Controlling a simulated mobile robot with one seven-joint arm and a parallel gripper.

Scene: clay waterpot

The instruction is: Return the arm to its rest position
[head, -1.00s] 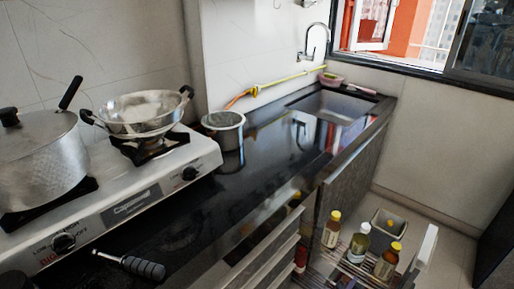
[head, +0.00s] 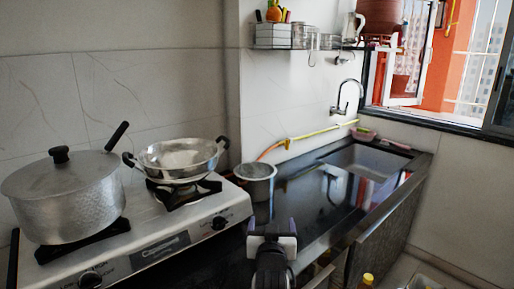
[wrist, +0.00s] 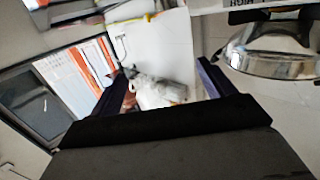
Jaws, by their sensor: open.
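My gripper (head: 275,228) is in the lower middle of the head view, in front of the counter. Its two dark purple fingers stand apart with nothing visible between them. In the wrist view my gripper (wrist: 164,72) shows spread fingers. A blurred whitish shape appears between and beyond them, and I cannot tell what it is. A reddish-brown clay pot (head: 382,16) stands at the top right by the window, its top cut off by the frame. My gripper is well below and apart from it.
The stove (head: 150,235) at left holds a lidded pot (head: 65,195) and a two-handled pan (head: 178,158). A grey container (head: 258,182) stands just behind my gripper. The sink (head: 365,160) is at right. A wall shelf (head: 285,38) holds small items. The dark counter between is mostly clear.

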